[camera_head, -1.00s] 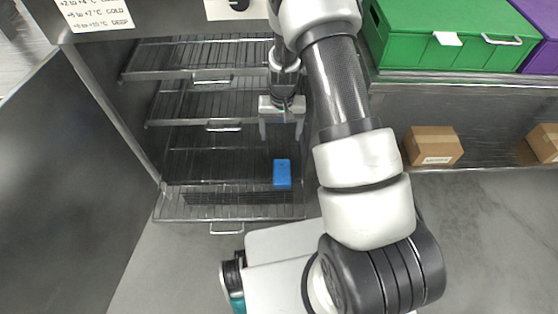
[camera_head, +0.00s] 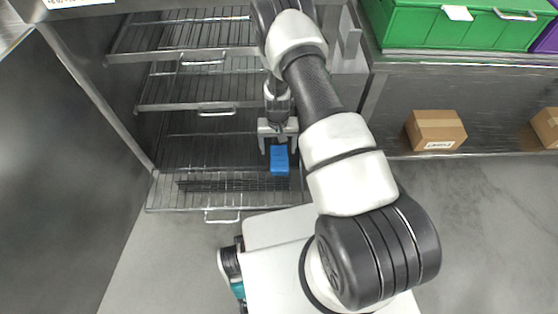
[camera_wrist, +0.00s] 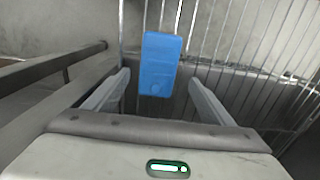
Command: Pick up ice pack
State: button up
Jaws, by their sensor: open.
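The blue ice pack (camera_head: 279,161) lies on the lowest wire rack of an open metal cabinet, near the rack's right side. My gripper (camera_head: 278,150) is open and just above and behind it in the head view. In the wrist view the ice pack (camera_wrist: 160,62) shows ahead of the fingers, roughly centred between them, and the open gripper (camera_wrist: 158,80) has a finger on each side. I cannot tell whether the near end of the pack is between the fingertips. Nothing is held.
The lowest wire rack (camera_head: 190,200) has a front handle. Two more racks (camera_head: 180,95) sit above it, close to my arm. The cabinet's right wall is near the gripper. A green crate (camera_head: 460,28) and cardboard boxes (camera_head: 436,131) stand to the right.

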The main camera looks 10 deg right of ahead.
aim_at(279, 157)
jog(key=f, duration=0.3)
jog(key=f+b, duration=0.1)
jog(key=f, duration=0.1)
jog(key=shift+s+d+f, duration=0.1)
jog(key=shift+s+d, duration=0.05)
jog(key=shift+s, duration=0.2)
jog(key=c, duration=1.4)
